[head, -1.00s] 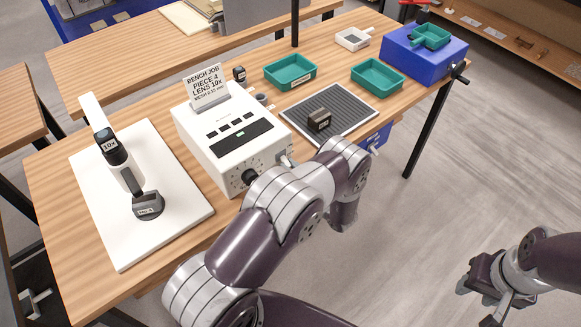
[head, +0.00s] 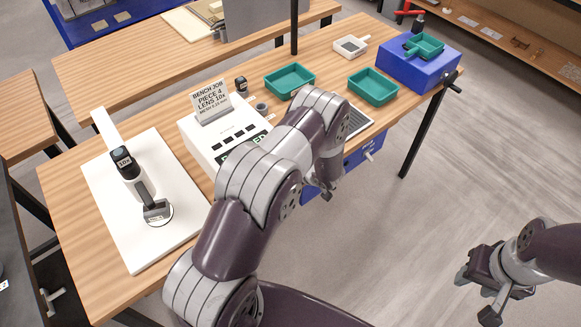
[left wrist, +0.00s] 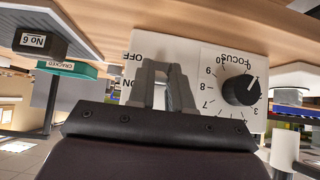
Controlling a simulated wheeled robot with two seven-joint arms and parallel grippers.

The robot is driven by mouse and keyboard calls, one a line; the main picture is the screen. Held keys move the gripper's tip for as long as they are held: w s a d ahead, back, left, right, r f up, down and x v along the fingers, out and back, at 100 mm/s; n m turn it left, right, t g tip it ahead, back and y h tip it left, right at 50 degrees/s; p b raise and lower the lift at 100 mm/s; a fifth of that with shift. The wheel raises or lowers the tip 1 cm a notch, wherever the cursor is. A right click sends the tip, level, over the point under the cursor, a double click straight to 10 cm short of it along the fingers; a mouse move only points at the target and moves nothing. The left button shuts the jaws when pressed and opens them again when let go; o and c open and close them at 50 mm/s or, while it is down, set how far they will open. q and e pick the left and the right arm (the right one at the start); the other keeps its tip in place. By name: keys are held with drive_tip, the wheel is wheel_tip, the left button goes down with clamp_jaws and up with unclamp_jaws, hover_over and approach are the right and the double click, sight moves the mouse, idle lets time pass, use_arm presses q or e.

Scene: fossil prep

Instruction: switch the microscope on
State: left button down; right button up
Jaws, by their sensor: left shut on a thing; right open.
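The white microscope box (head: 203,135) stands mid-bench, with a dark display (head: 238,152) partly hidden by my left arm. Beside it the microscope stand (head: 127,165), marked 10x, rises from a white base plate. In the left wrist view the front panel (left wrist: 205,68) appears upside down, with OFF and ON labels and a FOCUS knob (left wrist: 241,90). My left gripper (left wrist: 166,80) is at the panel beside these labels, shut on the switch, which its fingers mostly hide. The switch position cannot be told. My right gripper (head: 475,296) is open and empty, off the bench at lower right.
Two green trays (head: 290,80) (head: 373,86) and a white tray (head: 351,45) stand behind. A blue box (head: 420,56) stands at the far right of the bench. My left arm hides most of the ribbed mat (head: 357,122). The floor at right is clear.

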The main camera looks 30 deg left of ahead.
use_arm(q)
drive_tip(key=shift+a+r+h+p, duration=0.15)
drive_tip(key=shift+r+h+p, duration=0.15)
drive_tip(key=shift+h+p, duration=0.2)
drive_tip(key=c, duration=1)
unclamp_jaws()
drive_tip(key=shift+c, duration=0.2)
drive_tip(key=shift+d+r, duration=0.2)
drive_tip(key=shift+d, duration=0.05)
drive_tip(key=b+v, duration=0.2)
drive_tip(key=v, duration=1)
drive_tip(key=shift+r, duration=0.15)
drive_tip(key=shift+w+a, duration=0.1)
drive_tip(key=shift+w, duration=0.05)
